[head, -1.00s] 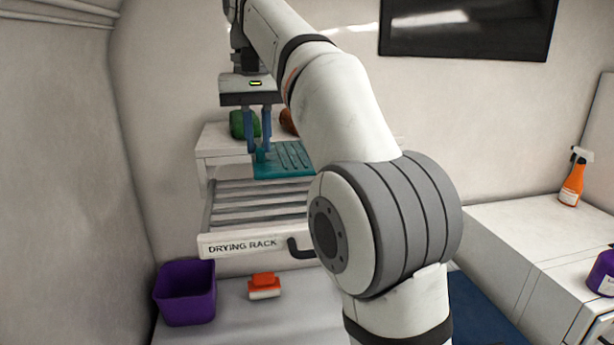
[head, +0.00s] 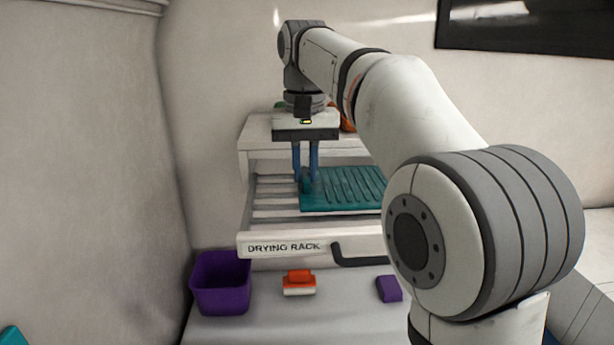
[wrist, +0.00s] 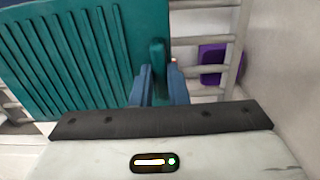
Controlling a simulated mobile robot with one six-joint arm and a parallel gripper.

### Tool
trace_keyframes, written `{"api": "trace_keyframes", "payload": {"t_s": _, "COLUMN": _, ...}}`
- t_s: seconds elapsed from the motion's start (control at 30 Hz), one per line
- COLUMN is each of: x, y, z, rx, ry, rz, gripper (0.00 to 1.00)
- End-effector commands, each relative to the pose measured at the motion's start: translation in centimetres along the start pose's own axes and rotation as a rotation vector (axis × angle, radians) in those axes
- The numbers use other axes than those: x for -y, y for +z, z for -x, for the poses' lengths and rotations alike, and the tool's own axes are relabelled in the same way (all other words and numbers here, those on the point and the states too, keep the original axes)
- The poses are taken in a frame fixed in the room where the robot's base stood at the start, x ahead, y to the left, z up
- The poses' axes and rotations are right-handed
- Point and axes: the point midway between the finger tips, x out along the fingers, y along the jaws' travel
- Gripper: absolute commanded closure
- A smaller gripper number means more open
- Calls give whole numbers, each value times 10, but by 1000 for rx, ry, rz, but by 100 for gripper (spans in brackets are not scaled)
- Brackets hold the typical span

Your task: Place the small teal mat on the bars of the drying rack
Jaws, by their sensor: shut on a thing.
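The small teal mat (head: 345,187) is ribbed and lies roughly level over the bars of the pulled-out drying rack (head: 275,248). My gripper (head: 306,186) is shut on a raised teal tab at the mat's left end. In the wrist view the mat (wrist: 70,55) fills the upper left, and its tab (wrist: 157,55) stands between the blue fingers (wrist: 158,85). Pale rack bars (wrist: 200,40) show beside and below the mat. I cannot tell whether the mat touches the bars. Its right end is hidden by my arm in the head view.
A purple bin (head: 221,285), an orange-and-white brush (head: 299,283) and a purple block (head: 389,289) are on the grey surface below the rack. The rack's dark handle (head: 358,256) sticks out in front. A wall is close on the left.

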Motion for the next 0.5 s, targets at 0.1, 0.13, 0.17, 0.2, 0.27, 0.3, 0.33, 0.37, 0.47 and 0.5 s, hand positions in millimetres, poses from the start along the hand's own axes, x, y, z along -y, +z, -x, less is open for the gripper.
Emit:
{"api": "trace_keyframes", "payload": {"t_s": 0.1, "x": 0, "y": 1, "z": -13, "rx": 2, "ry": 1, "rz": 0, "gripper": 100}}
{"api": "trace_keyframes", "payload": {"t_s": 0.13, "x": 0, "y": 0, "z": -15, "rx": 1, "ry": 0, "rz": 1, "gripper": 100}}
{"api": "trace_keyframes", "payload": {"t_s": 0.17, "x": 0, "y": 0, "z": -16, "rx": 1, "ry": 0, "rz": 1, "gripper": 100}}
{"api": "trace_keyframes", "payload": {"t_s": 0.2, "x": 0, "y": 0, "z": -18, "rx": 1, "ry": 0, "rz": 1, "gripper": 100}}
{"api": "trace_keyframes", "payload": {"t_s": 0.27, "x": 0, "y": 0, "z": -18, "rx": 1, "ry": 0, "rz": 1, "gripper": 100}}
{"api": "trace_keyframes", "payload": {"t_s": 0.3, "x": 0, "y": 0, "z": -18, "rx": 0, "ry": 0, "rz": 1, "gripper": 100}}
{"api": "trace_keyframes", "payload": {"t_s": 0.33, "x": 1, "y": 0, "z": -18, "rx": 0, "ry": 0, "rz": 1, "gripper": 100}}
{"api": "trace_keyframes", "payload": {"t_s": 0.37, "x": 1, "y": 0, "z": -18, "rx": 0, "ry": 0, "rz": 1, "gripper": 100}}
{"api": "trace_keyframes", "payload": {"t_s": 0.47, "x": 1, "y": 0, "z": -19, "rx": 0, "ry": 0, "rz": 1, "gripper": 100}}
{"api": "trace_keyframes", "payload": {"t_s": 0.5, "x": 1, "y": 0, "z": -20, "rx": 0, "ry": 0, "rz": 2, "gripper": 100}}
